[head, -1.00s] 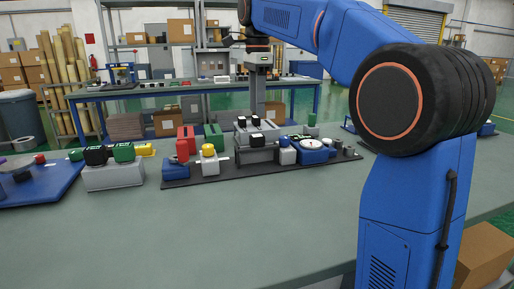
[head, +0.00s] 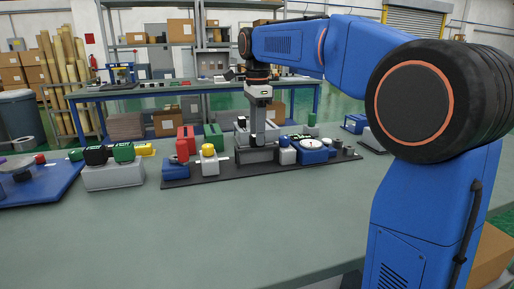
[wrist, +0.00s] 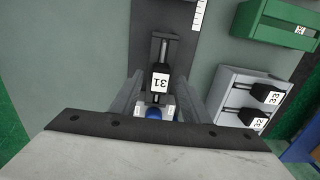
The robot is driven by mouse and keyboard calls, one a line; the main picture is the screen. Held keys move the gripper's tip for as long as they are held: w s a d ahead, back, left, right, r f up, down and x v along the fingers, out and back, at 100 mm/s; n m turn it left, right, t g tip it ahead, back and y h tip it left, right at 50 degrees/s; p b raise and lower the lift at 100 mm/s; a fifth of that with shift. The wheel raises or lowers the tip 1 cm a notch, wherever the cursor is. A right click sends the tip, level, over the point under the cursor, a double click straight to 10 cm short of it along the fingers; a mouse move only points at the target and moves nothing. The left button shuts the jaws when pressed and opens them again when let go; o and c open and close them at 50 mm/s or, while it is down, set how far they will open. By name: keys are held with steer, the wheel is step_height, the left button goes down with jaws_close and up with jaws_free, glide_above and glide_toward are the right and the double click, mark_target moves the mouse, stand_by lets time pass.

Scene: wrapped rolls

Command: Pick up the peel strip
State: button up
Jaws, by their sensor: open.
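I cannot make out a peel strip for certain in either view. My gripper (head: 257,142) points down over the dark mat, above a low grey slotted holder (head: 258,156). In the wrist view my gripper (wrist: 161,84) is open, with its fingers on either side of a black block labelled 31 (wrist: 160,80). This block sits on the grey slotted holder (wrist: 161,47). I cannot tell whether the fingers touch it. A white thing with a blue round top (wrist: 153,113) lies nearer the palm, partly hidden.
A grey box (wrist: 238,92) with black blocks labelled 32 and 33 stands right of the gripper, and a green holder (wrist: 280,22) beyond it. A blue unit with a white dial (head: 312,148) stands close on the right. The bench front (head: 230,225) is clear.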

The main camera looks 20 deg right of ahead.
jaws_close()
steer(key=shift+r, duration=0.1)
